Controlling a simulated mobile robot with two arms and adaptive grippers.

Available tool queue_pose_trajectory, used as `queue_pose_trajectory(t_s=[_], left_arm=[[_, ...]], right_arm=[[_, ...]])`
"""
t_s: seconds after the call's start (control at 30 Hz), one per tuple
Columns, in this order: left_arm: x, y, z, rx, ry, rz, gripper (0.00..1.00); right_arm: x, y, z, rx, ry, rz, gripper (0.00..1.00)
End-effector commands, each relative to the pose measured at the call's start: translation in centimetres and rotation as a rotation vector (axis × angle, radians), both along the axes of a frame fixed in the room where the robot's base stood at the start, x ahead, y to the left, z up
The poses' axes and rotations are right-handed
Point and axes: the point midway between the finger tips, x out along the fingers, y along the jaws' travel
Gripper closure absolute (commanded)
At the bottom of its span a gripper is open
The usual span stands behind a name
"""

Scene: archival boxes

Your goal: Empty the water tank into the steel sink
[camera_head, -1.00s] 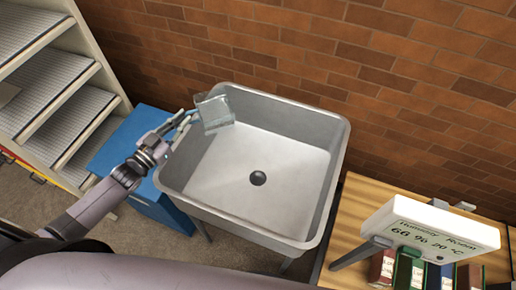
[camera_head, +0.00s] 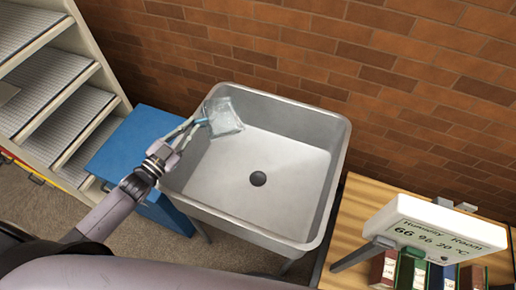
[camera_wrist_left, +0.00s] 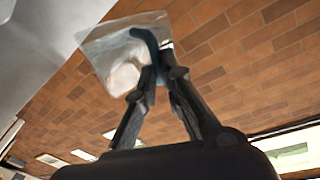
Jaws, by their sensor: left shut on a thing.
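The water tank (camera_head: 225,117) is a clear, see-through box. It is over the left back part of the steel sink (camera_head: 285,102) and looks tilted. My left gripper (camera_head: 203,122) is shut on the tank at the sink's left rim. In the left wrist view the tank (camera_wrist_left: 115,62) is beyond my left gripper (camera_wrist_left: 160,75), whose fingers are closed at a blue curved handle (camera_wrist_left: 148,38). I cannot tell how much water is in the tank. The sink floor looks bare around its dark drain. My right gripper is not in view.
A blue cabinet (camera_head: 125,150) stands left of the sink, beside grey shelves (camera_head: 55,90). A wooden table (camera_head: 362,210) at the right holds a humidity display (camera_head: 440,228) and several books. A brick wall (camera_head: 300,45) is close behind the sink.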

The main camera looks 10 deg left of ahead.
Motion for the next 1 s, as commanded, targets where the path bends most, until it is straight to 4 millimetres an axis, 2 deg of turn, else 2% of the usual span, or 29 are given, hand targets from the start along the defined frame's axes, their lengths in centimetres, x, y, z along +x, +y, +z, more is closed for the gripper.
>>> queue_pose_trajectory(t_s=[1.0], left_arm=[[-1.1,-2.6,-0.1,0.164,-0.090,0.009,1.00]], right_arm=[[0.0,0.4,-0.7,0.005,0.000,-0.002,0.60]])
